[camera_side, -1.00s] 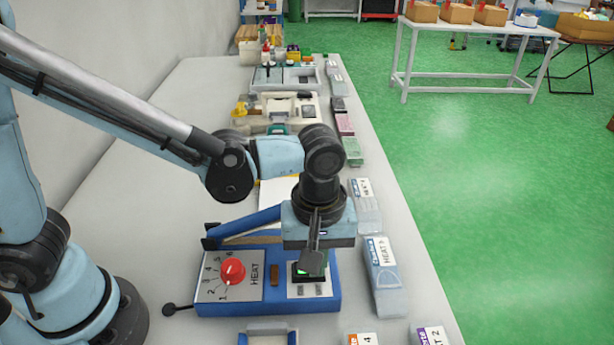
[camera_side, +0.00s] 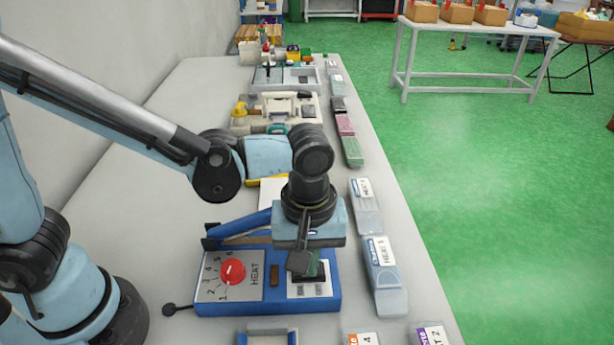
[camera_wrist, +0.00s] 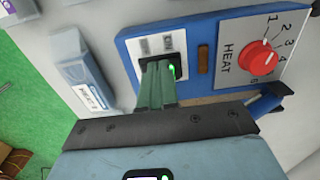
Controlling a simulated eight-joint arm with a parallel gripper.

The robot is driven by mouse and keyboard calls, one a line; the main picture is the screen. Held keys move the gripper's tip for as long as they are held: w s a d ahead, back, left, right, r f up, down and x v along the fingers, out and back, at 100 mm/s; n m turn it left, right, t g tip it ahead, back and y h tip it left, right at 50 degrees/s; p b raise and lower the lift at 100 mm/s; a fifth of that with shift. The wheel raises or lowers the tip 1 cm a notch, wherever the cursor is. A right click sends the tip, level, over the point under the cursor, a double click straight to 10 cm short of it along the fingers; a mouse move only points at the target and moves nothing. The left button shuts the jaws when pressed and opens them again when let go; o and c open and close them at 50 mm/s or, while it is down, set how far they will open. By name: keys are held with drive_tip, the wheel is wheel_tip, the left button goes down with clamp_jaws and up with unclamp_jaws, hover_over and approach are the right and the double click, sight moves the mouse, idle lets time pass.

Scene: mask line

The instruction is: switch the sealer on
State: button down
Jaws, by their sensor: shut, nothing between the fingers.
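The sealer (camera_side: 212,306) is a blue machine on the bench with a red HEAT dial (camera_side: 233,271) on its left panel; the dial also shows in the wrist view (camera_wrist: 257,56). Its dark power switch (camera_side: 322,285) sits on a pale plate at the right. A small green light (camera_wrist: 171,71) glows at the switch in the wrist view. My gripper (camera_side: 300,263) is shut and empty, pointing down over the switch. In the wrist view its fingers (camera_wrist: 156,68) cover much of the switch. Whether they touch it I cannot tell.
A clear pack labelled HEAT (camera_side: 384,279) lies right of the sealer, with another pack (camera_side: 365,205) behind it. A blue-edged tray (camera_side: 268,336) and labelled packs (camera_side: 430,336) are in front. Other equipment (camera_side: 285,78) stands farther back along the bench.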

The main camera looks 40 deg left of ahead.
drive_tip(key=shift+r, duration=0.1)
idle(0.3)
wheel_tip(320, 180, up, 14)
idle(0.7)
drive_tip(key=shift+w+d, duration=0.4)
drive_tip(key=shift+d, duration=0.05)
wheel_tip(320, 180, down, 14)
drive_tip(key=shift+f, duration=0.15)
idle(0.9)
